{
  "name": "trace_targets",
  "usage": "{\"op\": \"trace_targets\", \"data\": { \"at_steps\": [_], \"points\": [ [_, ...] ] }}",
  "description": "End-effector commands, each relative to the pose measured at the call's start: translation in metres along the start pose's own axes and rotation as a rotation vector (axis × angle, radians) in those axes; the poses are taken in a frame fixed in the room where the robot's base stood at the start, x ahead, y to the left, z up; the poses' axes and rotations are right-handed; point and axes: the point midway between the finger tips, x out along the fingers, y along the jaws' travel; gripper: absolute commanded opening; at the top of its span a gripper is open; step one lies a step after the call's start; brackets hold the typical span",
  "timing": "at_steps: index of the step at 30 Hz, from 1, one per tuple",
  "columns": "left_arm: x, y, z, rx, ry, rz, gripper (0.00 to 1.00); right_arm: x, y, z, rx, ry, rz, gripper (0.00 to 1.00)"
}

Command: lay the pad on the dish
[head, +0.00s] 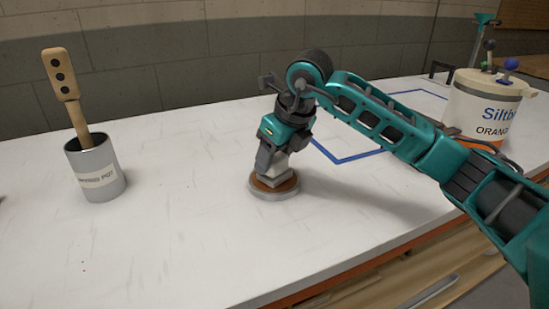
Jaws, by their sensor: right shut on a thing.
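A round grey dish (272,196) lies on the white table near the middle of the head view. A brown round pad (272,184) is in or just over the dish, inside its rim. I cannot tell whether the pad rests fully on it. My right gripper (277,168) points down right above the dish. It is shut on a pale grey block that seems to be the upper part of the pad. The fingers hide part of it. My left gripper is not in view.
A grey metal pot (95,170) with a wooden-handled tool (61,76) stands at left. A white bucket labelled ORANGE (482,103) stands at right behind my arm. Blue lines (345,159) mark the table behind the gripper.

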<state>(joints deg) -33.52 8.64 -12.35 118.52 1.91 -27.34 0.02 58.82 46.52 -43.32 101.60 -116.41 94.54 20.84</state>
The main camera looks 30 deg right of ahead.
Motion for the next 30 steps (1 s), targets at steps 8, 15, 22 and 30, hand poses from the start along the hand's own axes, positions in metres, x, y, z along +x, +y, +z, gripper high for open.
{"op": "trace_targets", "data": {
  "at_steps": [8,15,22,30],
  "points": [
    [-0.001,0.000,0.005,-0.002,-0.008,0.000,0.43,0.002,0.000,-0.001,0.000,-0.002,-0.001,0.27],
    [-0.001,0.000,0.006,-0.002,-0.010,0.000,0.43,0.003,0.000,-0.001,0.000,-0.001,-0.001,0.73],
    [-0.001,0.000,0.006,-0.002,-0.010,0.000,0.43,0.003,0.000,-0.001,0.000,-0.001,-0.001,0.82],
    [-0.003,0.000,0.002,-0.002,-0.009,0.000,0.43,-0.013,0.000,0.001,-0.001,-0.005,-0.001,0.82]
  ]
}}
